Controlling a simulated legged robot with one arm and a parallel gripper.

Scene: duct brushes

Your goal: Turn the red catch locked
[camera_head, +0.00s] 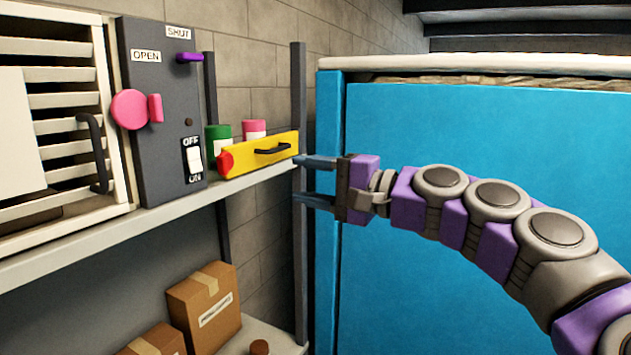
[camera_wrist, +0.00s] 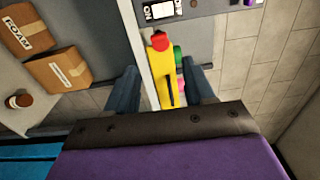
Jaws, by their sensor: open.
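The red catch (camera_head: 224,161) is a small red piece at the left end of a yellow box (camera_head: 258,154) on the shelf. It also shows in the wrist view (camera_wrist: 160,41) at the box's far end. The yellow box has a black handle (camera_head: 273,149) on its front. My gripper (camera_head: 297,179) is open and empty, right of the box with its fingers pointing left. In the wrist view my fingers (camera_wrist: 163,75) appear on either side of the box. I cannot tell whether a fingertip touches it. The catch is apart from my fingers.
A dark post (camera_head: 299,80) rises near my gripper. Cardboard boxes (camera_head: 204,305) sit below.

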